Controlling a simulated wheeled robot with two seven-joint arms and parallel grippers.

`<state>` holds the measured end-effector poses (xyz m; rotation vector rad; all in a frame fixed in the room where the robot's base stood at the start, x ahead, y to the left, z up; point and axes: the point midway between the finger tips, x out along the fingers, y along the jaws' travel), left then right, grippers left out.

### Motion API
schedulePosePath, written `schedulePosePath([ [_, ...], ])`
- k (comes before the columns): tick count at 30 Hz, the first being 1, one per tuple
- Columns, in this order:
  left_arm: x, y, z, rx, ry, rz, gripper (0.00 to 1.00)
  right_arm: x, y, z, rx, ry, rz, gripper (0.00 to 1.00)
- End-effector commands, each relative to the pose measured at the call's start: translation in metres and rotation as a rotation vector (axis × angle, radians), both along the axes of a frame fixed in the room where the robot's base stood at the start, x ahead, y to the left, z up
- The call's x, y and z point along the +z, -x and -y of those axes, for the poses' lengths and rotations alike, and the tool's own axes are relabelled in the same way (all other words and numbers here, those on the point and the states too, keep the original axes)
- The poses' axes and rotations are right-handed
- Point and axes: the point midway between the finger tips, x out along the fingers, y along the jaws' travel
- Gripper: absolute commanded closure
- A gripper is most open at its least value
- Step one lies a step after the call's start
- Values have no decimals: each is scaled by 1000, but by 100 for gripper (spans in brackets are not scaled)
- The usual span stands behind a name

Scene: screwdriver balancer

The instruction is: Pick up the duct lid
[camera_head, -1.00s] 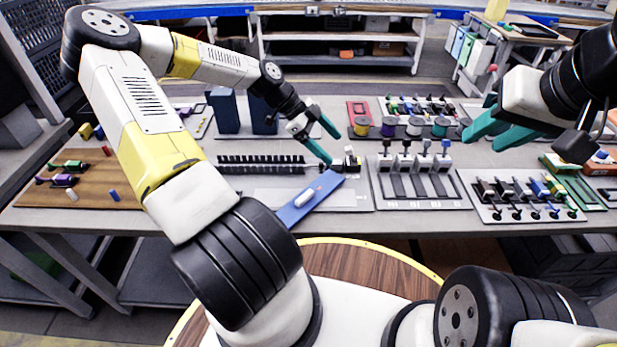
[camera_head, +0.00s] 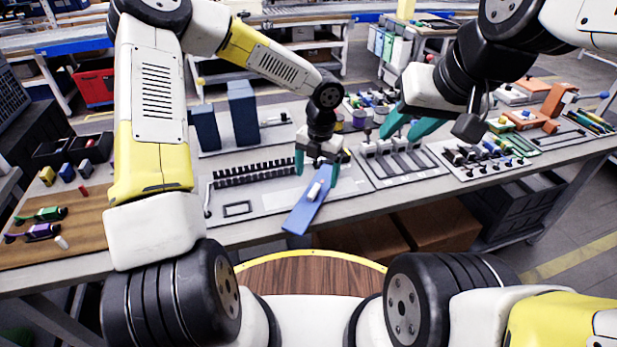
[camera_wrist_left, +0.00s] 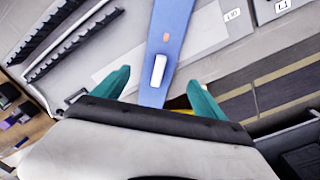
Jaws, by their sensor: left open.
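The duct lid looks to be the long flat blue strip (camera_head: 297,217) with a white block-like handle (camera_head: 314,191) on it. It lies at an angle across the front edge of the grey table, its near end overhanging. My left gripper (camera_head: 317,168) is open above the lid's far part, fingers pointing down. In the left wrist view the blue strip (camera_wrist_left: 170,38) and its white handle (camera_wrist_left: 158,70) show between the two spread teal fingers of my left gripper (camera_wrist_left: 159,78). Contact cannot be told. My right gripper (camera_head: 402,136) is open and empty, further right above the table.
A black slotted duct (camera_head: 255,172) lies on a grey panel left of the lid. Blue upright blocks (camera_head: 243,112) stand behind it. A panel with grey levers (camera_head: 395,170) is to the right. A wooden board (camera_head: 85,235) with small parts lies far left.

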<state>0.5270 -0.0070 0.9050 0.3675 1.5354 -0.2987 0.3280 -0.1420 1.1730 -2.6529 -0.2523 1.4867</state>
Motion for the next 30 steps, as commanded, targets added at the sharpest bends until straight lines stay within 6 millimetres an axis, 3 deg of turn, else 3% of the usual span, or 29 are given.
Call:
schedulePosePath([
  [12,-56,0,-5,4,4,-4,18,0,0,0,0,0,0,64],
  [21,-62,-1,-6,6,3,0,18,0,0,0,0,0,0,64],
  [23,-62,-1,-6,6,3,0,26,0,0,0,0,0,0,64],
  [30,-62,-1,-6,6,3,0,73,0,0,0,0,0,0,64],
])
